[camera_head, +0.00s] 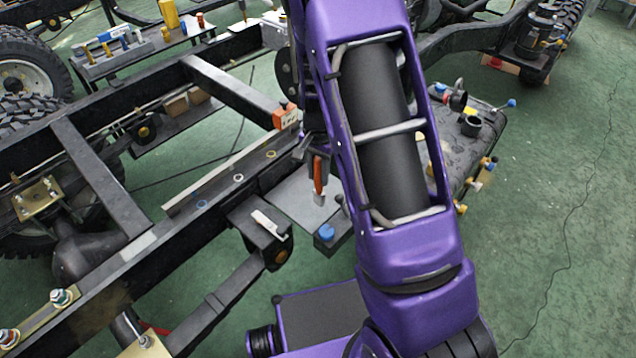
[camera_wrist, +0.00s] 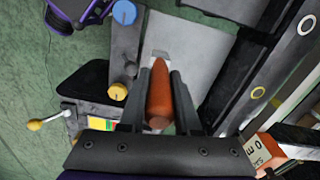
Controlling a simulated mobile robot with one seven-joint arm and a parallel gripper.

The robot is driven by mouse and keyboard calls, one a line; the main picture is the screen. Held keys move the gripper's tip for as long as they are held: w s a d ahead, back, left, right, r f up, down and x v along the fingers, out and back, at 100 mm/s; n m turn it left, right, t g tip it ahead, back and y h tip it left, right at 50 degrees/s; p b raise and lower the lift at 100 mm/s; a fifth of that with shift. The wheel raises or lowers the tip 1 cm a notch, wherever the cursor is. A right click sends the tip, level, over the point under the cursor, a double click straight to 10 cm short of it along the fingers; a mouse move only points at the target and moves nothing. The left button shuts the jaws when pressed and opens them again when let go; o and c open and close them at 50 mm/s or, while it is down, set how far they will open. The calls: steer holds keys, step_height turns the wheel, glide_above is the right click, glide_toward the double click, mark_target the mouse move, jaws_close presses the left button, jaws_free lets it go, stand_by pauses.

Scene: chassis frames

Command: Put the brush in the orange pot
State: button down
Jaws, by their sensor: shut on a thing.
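The brush (camera_wrist: 159,98) has an orange-red handle and a small pale end. My gripper (camera_wrist: 157,82) is shut on the handle, with one dark finger on each side. In the head view the brush (camera_head: 318,176) hangs roughly upright below my gripper (camera_head: 317,158), over a grey flat plate; whether its end touches the plate I cannot tell. A small orange container (camera_head: 286,116) with a white lettered label stands on the dark frame rail, up and left of the brush. It also shows in the wrist view (camera_wrist: 266,150) at lower right. Its opening is not clear.
The dark chassis rail (camera_head: 235,178) with several rings runs diagonally left of my gripper. A grey plate (camera_head: 300,200) and a blue-capped part (camera_head: 326,233) lie below the brush. My purple arm hides much of the middle. Open green floor (camera_head: 555,170) is at right.

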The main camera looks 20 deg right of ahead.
mark_target(318, 192)
steer(key=shift+f, duration=1.55)
steer(key=shift+f+b, duration=0.1)
steer(key=shift+b, duration=0.2)
steer(key=shift+f, duration=0.15)
steer(key=c, duration=0.6)
jaws_free()
